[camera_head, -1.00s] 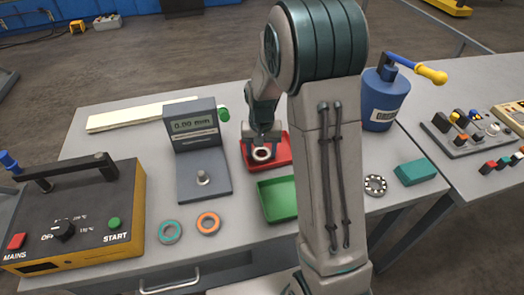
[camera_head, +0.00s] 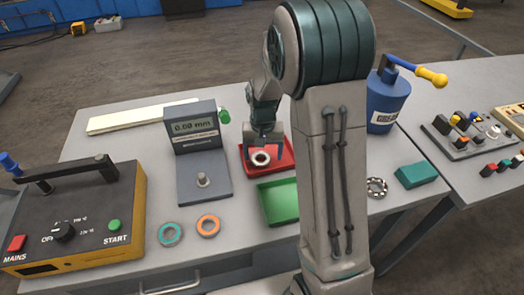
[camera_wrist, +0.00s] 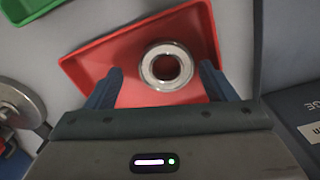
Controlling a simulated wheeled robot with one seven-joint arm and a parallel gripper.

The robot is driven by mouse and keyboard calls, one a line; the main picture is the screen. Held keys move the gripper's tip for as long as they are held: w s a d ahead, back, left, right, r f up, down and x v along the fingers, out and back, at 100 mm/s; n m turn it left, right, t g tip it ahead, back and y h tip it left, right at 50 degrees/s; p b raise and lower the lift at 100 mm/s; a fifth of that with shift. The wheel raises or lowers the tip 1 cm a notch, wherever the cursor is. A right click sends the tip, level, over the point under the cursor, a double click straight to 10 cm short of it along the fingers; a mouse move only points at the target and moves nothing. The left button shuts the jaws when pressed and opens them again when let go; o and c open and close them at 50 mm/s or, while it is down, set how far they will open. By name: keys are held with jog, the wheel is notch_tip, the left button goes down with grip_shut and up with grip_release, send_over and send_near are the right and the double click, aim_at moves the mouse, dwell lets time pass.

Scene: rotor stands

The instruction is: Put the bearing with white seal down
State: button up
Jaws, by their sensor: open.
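The bearing with white seal (camera_head: 260,158) lies in the red tray (camera_head: 283,168) in the head view. In the wrist view the bearing (camera_wrist: 167,66) shows as a metal ring with a pale face and dark bore, flat on the floor of the red tray (camera_wrist: 100,62). My gripper (camera_head: 262,152) is open above the tray. In the wrist view its two blue-grey fingers stand on either side of the bearing, with a gap to each.
A green tray (camera_head: 278,201) lies in front of the red tray. A gauge with a 0.00 mm display (camera_head: 196,126) stands left. Teal (camera_head: 170,234) and orange (camera_head: 208,226) bearings and an open-ball bearing (camera_head: 377,187) lie on the bench. A blue grease can (camera_head: 388,102) stands right.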

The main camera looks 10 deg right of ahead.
notch_tip(320, 180, up, 10)
jog(key=r, duration=0.1)
jog(key=s+r+n+t, duration=0.1)
jog(key=s+r, duration=0.1)
jog(key=s, duration=0.8)
jog(key=s+r+n+t, duration=0.1)
jog(key=s+t, duration=0.1)
jog(key=s, duration=0.9)
jog(key=shift+r+n, duration=0.35)
jog(key=shift+n, duration=0.05)
jog(key=shift+a, duration=0.1)
